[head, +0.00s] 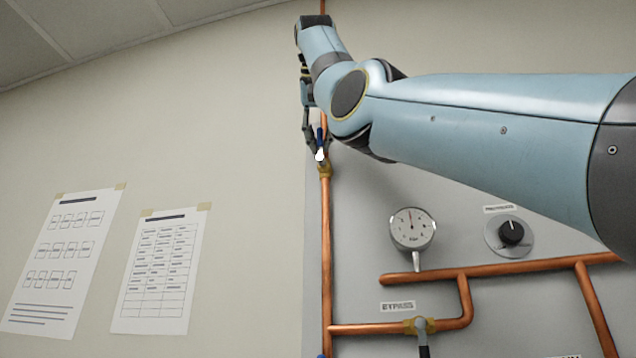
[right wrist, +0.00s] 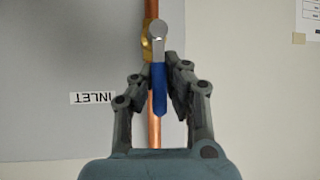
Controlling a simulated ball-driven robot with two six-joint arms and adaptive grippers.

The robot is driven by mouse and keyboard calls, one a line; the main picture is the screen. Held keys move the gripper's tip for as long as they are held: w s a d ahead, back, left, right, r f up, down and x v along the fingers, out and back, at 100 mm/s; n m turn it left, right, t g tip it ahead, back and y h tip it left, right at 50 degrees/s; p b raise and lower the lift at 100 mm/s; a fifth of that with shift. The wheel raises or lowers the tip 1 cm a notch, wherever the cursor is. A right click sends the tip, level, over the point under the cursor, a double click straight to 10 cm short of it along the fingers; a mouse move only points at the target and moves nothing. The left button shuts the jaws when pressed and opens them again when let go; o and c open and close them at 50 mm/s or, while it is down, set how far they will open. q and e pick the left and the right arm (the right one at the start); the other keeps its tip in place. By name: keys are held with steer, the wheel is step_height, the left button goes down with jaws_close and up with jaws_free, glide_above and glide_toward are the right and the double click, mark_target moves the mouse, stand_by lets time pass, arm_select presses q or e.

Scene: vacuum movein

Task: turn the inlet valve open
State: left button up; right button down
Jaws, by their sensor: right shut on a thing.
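The inlet valve has a brass body (right wrist: 147,45) on a vertical copper pipe and a lever with a blue grip (right wrist: 159,90). In the right wrist view the lever lies along the pipe. My right gripper (right wrist: 165,70) is shut on the blue grip, one finger on each side. In the head view my right gripper (head: 315,135) is at the upper part of the pipe, and the valve's brass body (head: 325,171) shows just below it. My arm hides part of the lever there. My left gripper is not in view.
An INLET label (right wrist: 91,98) is beside the valve. Lower on the panel are a pressure gauge (head: 412,228), a black knob (head: 511,233) and a bypass valve (head: 420,326) on copper pipes (head: 327,260). Papers (head: 160,268) hang on the left wall.

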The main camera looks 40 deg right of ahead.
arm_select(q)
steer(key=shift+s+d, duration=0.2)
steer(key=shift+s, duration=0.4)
arm_select(e)
steer(key=c, duration=1.3)
jaws_free()
steer(key=shift+s+a+r, duration=0.1)
steer(key=shift+s+r, duration=0.05)
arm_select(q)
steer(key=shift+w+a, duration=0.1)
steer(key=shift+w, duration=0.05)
arm_select(e)
steer(key=v, duration=0.7)
steer(key=shift+a, duration=0.1)
